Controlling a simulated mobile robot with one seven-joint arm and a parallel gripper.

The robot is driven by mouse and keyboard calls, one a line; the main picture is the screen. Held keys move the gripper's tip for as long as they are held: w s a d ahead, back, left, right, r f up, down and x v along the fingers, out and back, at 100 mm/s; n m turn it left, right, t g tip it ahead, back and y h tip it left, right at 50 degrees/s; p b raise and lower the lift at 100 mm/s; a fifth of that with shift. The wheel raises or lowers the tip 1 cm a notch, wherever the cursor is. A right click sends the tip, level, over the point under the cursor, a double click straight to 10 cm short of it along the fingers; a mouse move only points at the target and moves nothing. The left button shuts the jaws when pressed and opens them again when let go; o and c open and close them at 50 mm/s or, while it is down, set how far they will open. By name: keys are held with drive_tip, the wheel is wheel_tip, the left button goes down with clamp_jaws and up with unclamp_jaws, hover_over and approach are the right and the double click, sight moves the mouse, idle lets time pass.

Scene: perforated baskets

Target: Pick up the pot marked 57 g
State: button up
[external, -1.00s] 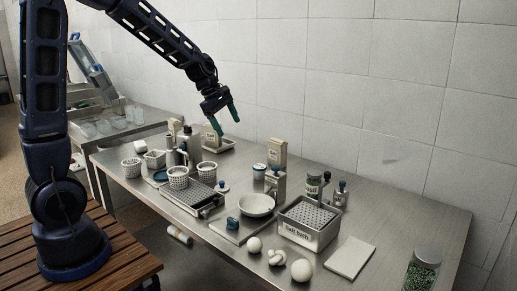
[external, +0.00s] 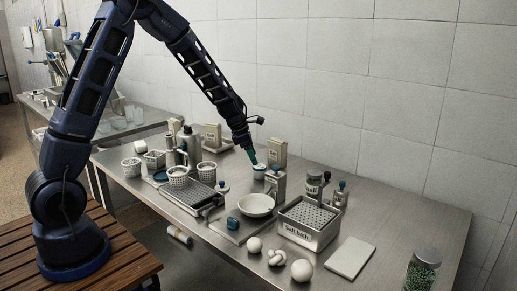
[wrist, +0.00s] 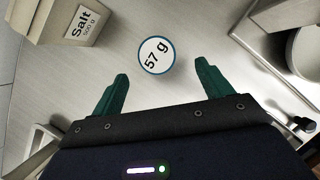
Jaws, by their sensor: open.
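The pot marked 57 g (wrist: 156,55) shows from above in the wrist view, with a white round lid and a blue rim. In the external view the pot (external: 259,174) stands on the steel table in front of a salt box. My gripper (wrist: 161,72) is open, with its green fingers spread to either side of the pot's lower edge in the wrist view. In the external view my gripper (external: 255,159) is just above the pot and partly overlaps its lid. Nothing is between the fingers, and I cannot tell the exact height gap.
The salt box (wrist: 62,18) stands close to the pot, at the upper left of the wrist view. A grey stand (external: 279,186) is just right of the pot. A white bowl (external: 257,205) and a salt bath basket (external: 303,237) are nearer the front.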

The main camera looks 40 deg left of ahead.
sight(259, 166)
drive_tip(key=shift+x, duration=3.95)
drive_tip(key=shift+w+a, duration=0.1)
drive_tip(key=shift+a, duration=0.05)
drive_tip(key=c, duration=1.1)
drive_tip(key=shift+r, duration=0.1)
